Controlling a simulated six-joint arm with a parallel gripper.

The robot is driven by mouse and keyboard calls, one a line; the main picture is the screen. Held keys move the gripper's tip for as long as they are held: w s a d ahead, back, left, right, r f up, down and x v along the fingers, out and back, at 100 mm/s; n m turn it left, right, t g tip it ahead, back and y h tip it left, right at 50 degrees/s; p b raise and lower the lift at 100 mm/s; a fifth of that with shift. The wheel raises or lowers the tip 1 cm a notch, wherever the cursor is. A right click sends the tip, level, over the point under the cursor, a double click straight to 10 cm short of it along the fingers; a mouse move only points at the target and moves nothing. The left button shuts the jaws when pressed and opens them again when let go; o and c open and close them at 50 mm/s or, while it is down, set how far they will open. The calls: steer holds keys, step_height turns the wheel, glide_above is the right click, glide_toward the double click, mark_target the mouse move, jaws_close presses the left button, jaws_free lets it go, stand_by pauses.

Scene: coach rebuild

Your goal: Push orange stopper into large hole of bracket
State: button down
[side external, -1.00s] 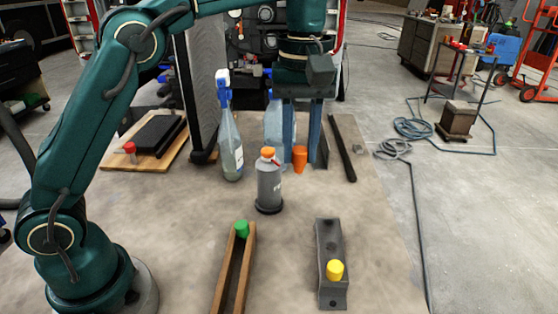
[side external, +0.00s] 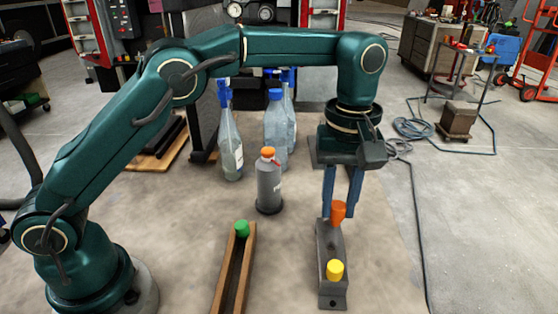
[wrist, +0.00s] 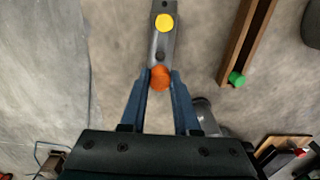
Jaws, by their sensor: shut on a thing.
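The orange stopper (side external: 338,212) is a tapered plug held between the fingertips of my gripper (side external: 340,208). In the wrist view the stopper (wrist: 160,77) sits between the two blue fingers (wrist: 160,80). The grey metal bracket (side external: 325,248) lies on the table, and the stopper is over its far end. I cannot tell whether the stopper touches the bracket. A yellow stopper (side external: 335,269) stands at the bracket's near end. In the wrist view a dark hole shows in the bracket (wrist: 163,45) between the two stoppers. The far end is hidden by the stopper and fingers.
A wooden channel (side external: 250,262) with a green stopper (side external: 242,229) lies left of the bracket. A grey bottle with an orange cap (side external: 269,185) stands behind it. Spray bottles (side external: 229,145) stand farther back. The table right of the bracket is clear.

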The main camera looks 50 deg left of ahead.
mark_target(335, 225)
steer(key=shift+f, duration=2.5)
steer(key=shift+f, duration=0.8)
stand_by(0.5)
steer(key=shift+c, duration=0.4)
jaws_free()
steer(key=shift+r, duration=3.05)
